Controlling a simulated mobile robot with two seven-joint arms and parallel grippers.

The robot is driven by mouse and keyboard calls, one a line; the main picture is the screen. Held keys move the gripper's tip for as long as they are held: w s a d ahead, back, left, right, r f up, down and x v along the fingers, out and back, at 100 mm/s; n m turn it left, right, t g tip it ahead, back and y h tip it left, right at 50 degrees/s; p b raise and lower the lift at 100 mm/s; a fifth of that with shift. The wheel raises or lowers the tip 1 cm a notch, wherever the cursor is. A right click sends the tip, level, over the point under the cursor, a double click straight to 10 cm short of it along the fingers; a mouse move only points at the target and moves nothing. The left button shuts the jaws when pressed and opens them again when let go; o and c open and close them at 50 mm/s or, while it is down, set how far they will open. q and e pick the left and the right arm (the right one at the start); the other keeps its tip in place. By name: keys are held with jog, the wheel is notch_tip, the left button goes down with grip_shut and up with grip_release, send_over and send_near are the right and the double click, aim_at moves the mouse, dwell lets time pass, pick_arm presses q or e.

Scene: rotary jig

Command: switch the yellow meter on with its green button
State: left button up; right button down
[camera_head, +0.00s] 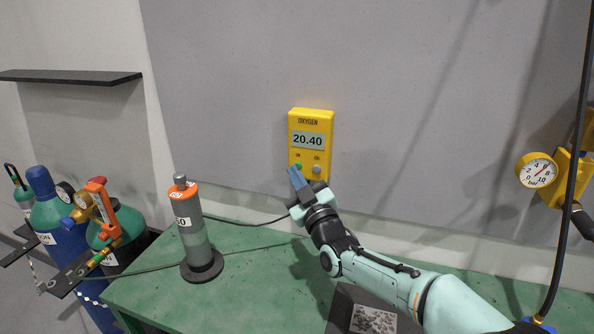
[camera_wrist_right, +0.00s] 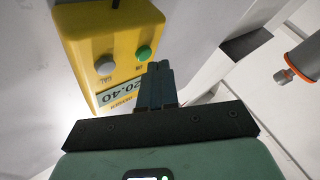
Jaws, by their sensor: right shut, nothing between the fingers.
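The yellow meter (camera_head: 311,121) is mounted on the grey wall panel, and its display reads 20.40. Its green button (camera_head: 298,166) is at the lower left, with a grey button (camera_head: 318,169) to the right of it. In the right wrist view the meter (camera_wrist_right: 115,25) appears upside down, with the green button (camera_wrist_right: 144,53) just beyond the fingertips. My right gripper (camera_head: 293,171) is shut and empty, its tips close below the green button. The wrist view also shows the closed fingers (camera_wrist_right: 157,67). I cannot tell whether they touch the button. My left gripper is out of view.
A grey cylinder with an orange band (camera_head: 188,221) stands on the green table (camera_head: 240,290), left of my right arm. Gas bottles (camera_head: 58,220) stand at the far left. A round gauge (camera_head: 536,171) is at the right. A cable (camera_head: 245,221) runs behind the arm.

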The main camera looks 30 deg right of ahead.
jog(key=shift+a, duration=0.15)
jog(key=shift+s+a+f+b, duration=0.1)
jog(key=shift+s+a+b, duration=0.65)
jog(key=shift+s+a, duration=0.35)
jog(key=shift+s+a+b, duration=0.7)
jog(key=shift+s+a, duration=0.15)
jog(key=shift+a, duration=0.3)
